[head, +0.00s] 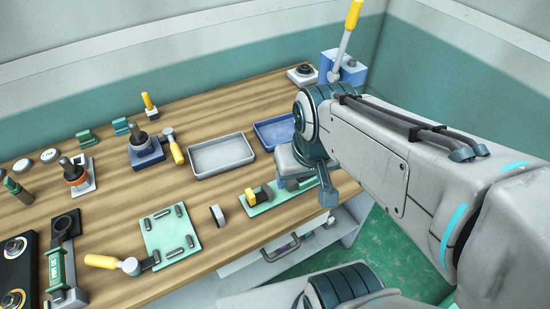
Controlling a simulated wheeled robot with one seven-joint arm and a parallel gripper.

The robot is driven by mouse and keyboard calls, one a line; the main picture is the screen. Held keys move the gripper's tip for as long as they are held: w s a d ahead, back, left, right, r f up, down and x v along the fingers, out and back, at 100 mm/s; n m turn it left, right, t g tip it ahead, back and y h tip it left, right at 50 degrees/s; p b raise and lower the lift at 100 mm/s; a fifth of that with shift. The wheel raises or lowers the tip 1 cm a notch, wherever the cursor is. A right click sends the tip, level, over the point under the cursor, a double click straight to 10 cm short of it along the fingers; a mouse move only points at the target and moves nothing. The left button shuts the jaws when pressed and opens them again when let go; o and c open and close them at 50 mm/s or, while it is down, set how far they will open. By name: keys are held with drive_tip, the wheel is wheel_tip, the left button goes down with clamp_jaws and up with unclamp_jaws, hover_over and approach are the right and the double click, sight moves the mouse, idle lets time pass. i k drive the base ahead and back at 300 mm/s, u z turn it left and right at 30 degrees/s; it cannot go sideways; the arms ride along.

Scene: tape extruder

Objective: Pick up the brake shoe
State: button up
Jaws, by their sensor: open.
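I cannot tell for sure which part is the brake shoe. A small grey curved piece (217,215) stands on the wooden bench near its front edge. Right of it is a green fixture (265,204) with a small yellow block (251,197) on its left end. My gripper (328,197) is at the end of my arm, right of the green fixture, over the bench's front edge. It is open, seen partly from behind, with much of it hidden by my own wrist. I see nothing held in it.
A grey tray (221,156) and a blue tray (272,133) lie behind. A green plate with several pins (170,233) lies left of the curved piece. Hand presses and yellow-handled tools crowd the left. A blue lever machine (345,68) stands at the back right.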

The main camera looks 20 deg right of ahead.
sight(219, 218)
drive_tip(key=z, duration=2.3)
drive_tip(key=k, duration=0.75)
drive_tip(key=u, duration=1.15)
